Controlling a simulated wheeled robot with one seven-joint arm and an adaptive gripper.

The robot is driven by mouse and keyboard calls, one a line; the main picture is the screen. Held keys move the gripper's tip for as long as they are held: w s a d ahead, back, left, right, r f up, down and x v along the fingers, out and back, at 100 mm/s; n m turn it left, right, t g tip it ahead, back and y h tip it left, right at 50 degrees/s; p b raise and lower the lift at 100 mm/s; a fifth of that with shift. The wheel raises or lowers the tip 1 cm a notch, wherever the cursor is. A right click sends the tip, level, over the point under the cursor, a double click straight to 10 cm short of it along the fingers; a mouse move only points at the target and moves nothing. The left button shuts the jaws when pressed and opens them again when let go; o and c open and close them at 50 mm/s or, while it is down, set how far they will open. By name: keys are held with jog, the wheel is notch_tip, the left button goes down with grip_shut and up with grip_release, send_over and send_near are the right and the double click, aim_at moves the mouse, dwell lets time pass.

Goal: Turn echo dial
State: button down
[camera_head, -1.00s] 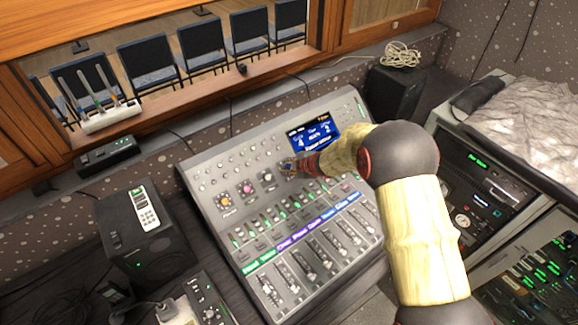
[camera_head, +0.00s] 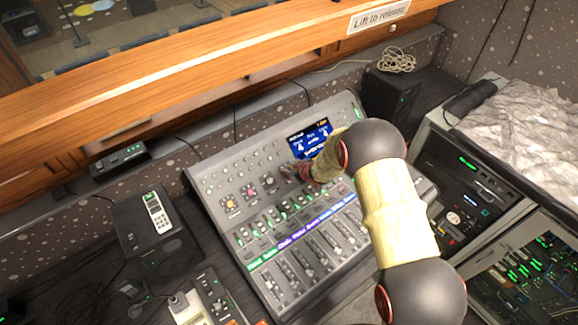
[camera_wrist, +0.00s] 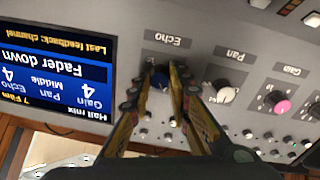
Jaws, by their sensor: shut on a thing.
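The echo dial (camera_wrist: 159,78) is a small dark blue knob below the upside-down label "Echo" in the wrist view. My gripper (camera_wrist: 157,84) has its two yellow-and-black fingers on either side of the dial, shut on it. In the head view my gripper (camera_head: 303,173) is over the upper middle of the mixing desk (camera_head: 212,176), and the dial is hidden behind it. The blue display (camera_wrist: 58,85) shows upside down in the wrist view and reads "Hall mix", with Gain 4, Pan Middle, Echo 4 and "Fader down".
A white Pan knob (camera_wrist: 224,92) and a pink Gain knob (camera_wrist: 278,102) sit beside the echo dial. Faders (camera_head: 310,255) fill the desk's lower part. A black speaker (camera_head: 155,230) stands left and an equipment rack (camera_head: 470,190) right. A wooden beam (camera_head: 210,75) crosses behind.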

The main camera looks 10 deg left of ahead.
jog(key=m+p, duration=0.2)
jog(key=m, duration=0.1)
jog(key=m+p, duration=0.3)
jog(key=shift+r+m, duration=0.2)
jog(key=shift+m, duration=0.1)
jog(key=shift+f+m+h+p, duration=0.15)
jog(key=shift+m+h+p, duration=0.15)
jog(key=shift+m+p, duration=1.7)
jog(key=shift+m, duration=0.3)
jog(key=c, duration=1.6)
grip_release()
jog(key=shift+c, duration=0.2)
jog(key=v, duration=1.2)
jog(key=shift+w, duration=0.25)
